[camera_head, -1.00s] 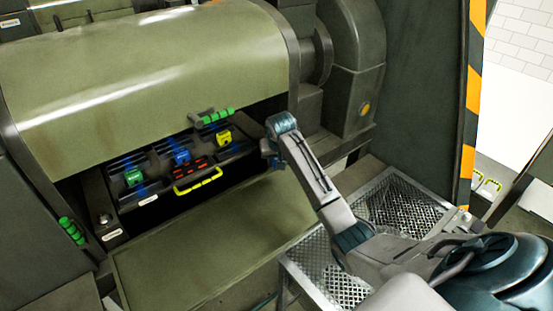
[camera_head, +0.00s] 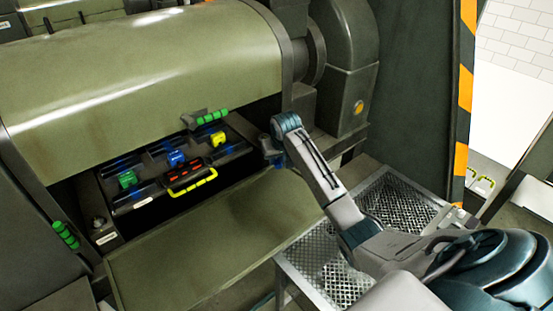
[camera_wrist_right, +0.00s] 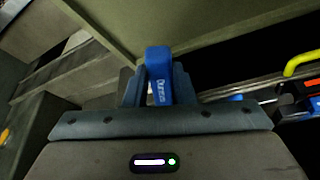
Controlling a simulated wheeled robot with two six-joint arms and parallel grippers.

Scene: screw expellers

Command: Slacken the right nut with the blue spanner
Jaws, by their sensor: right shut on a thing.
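My right gripper (camera_head: 276,155) is at the right end of the open front of the machine, below its rounded green hood. In the right wrist view it (camera_wrist_right: 158,88) is shut on a blue thing with white lettering, which looks like the blue spanner (camera_wrist_right: 159,62). The rest of the spanner is hidden, and I cannot tell whether it touches a nut. A small round fitting, perhaps the left nut (camera_head: 99,222), shows at the left end of the opening. I cannot make out the right nut. My left gripper is not in view.
A dark tray unit (camera_head: 150,187) in the opening holds green (camera_head: 127,179), blue (camera_head: 176,158) and yellow (camera_head: 218,139) blocks and a yellow handle (camera_head: 194,185). The green hood (camera_head: 150,75) overhangs it. A flat green ledge (camera_head: 210,240) lies in front, clear. A mesh basket (camera_head: 320,262) is below my right arm.

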